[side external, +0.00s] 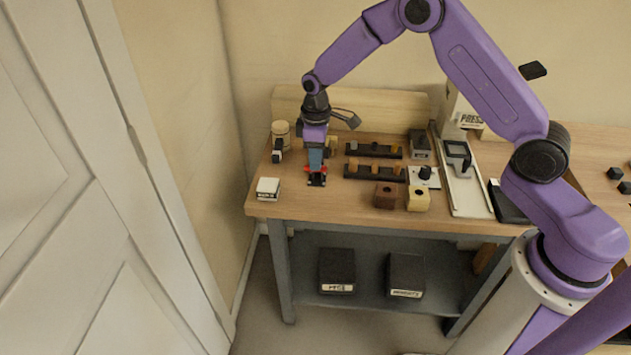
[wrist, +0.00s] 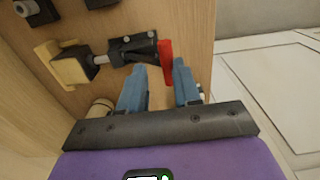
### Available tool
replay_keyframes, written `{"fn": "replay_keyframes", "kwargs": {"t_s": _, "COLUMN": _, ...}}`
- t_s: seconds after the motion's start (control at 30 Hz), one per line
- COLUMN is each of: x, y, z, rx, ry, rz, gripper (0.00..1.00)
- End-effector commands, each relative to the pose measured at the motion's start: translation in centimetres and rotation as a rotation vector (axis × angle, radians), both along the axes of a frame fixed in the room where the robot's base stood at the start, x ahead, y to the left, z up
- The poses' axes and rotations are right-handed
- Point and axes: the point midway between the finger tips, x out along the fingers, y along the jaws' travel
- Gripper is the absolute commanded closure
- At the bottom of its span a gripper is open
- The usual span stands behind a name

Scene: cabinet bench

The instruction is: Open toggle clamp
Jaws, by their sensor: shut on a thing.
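The toggle clamp has a black body (wrist: 133,46) and a red handle (wrist: 166,62) in the wrist view. A metal plunger runs from the body to a dark tip beside a pale wooden block (wrist: 66,66). In the side external view the black clamp base (side external: 317,181) shows near the bench's left front, with red just above it. My gripper (wrist: 159,68) has two blue fingers, apart, with the lower end of the red handle between their tips. It is shut on the handle. In the side external view my gripper (side external: 316,167) points down over the clamp and hides much of it.
A small white box (side external: 268,189) lies left of the clamp. A brown block (side external: 385,195) and a yellow block (side external: 418,198) stand to the right. Dark racks with pegs (side external: 374,172) are behind them. A round wooden jar (side external: 280,129) is at the back left.

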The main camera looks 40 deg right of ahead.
Motion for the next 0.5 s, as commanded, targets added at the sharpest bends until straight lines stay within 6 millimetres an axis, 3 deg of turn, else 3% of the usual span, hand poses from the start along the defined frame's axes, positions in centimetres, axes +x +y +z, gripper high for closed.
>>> {"fn": "replay_keyframes", "kwargs": {"t_s": 0.5, "x": 0.65, "y": -0.83, "z": 0.5, "rx": -0.001, "ry": -0.007, "rz": -0.006, "gripper": 0.76}}
